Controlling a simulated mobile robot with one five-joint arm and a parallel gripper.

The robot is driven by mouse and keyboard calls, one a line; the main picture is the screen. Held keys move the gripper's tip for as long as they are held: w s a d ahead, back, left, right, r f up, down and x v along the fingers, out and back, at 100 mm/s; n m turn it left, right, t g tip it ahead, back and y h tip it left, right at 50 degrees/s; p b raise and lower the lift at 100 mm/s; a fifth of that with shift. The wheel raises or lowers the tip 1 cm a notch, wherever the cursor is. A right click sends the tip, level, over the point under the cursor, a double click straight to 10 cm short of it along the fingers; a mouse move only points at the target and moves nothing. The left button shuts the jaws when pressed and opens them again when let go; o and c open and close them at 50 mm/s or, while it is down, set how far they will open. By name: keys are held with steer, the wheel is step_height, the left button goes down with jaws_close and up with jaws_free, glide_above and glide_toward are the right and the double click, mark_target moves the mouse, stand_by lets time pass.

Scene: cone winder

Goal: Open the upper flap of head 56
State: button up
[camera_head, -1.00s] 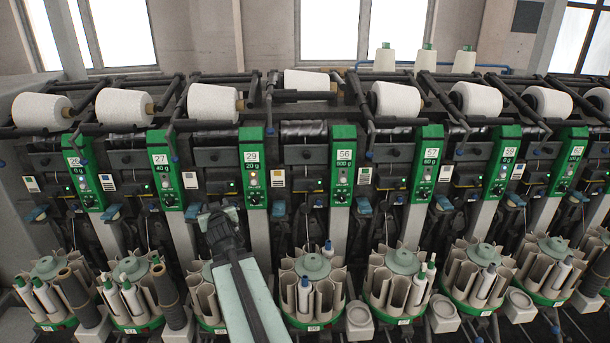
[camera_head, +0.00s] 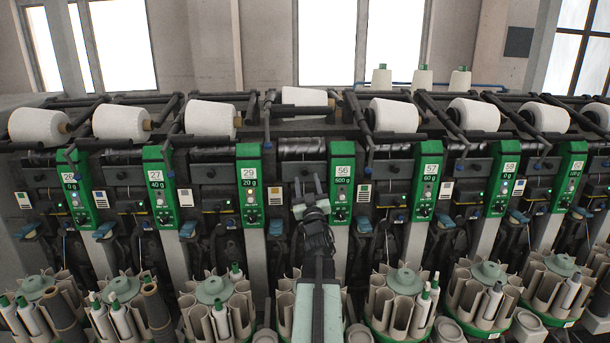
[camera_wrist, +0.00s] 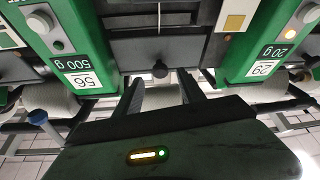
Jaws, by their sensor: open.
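Head 56 has a green panel (camera_head: 342,182) marked 56 and 500 g; in the wrist view this panel (camera_wrist: 75,62) is upside down at the left. Between it and the panel of head 29 (camera_head: 250,184) the wrist view shows a dark grey flap (camera_wrist: 152,48) with a small black knob (camera_wrist: 160,69) at its edge. The flap looks closed. My gripper (camera_head: 308,185) is open and empty in front of this section, fingers pointing up in the head view. In the wrist view its fingers (camera_wrist: 160,84) straddle the line of the knob, apparently short of it. My gripper hides much of this section in the head view.
Similar heads stand close on both sides, with panel 57 (camera_head: 427,182) at the right. White yarn cones (camera_head: 303,96) lie along the top behind dark bars. Bobbin carousels (camera_head: 402,300) stand below. A blue-capped post (camera_wrist: 38,117) is at the lower left of the wrist view.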

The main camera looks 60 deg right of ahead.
mark_target(305, 173)
steer(key=x, duration=0.3)
steer(key=shift+c, duration=0.4)
jaws_close()
stand_by(0.9)
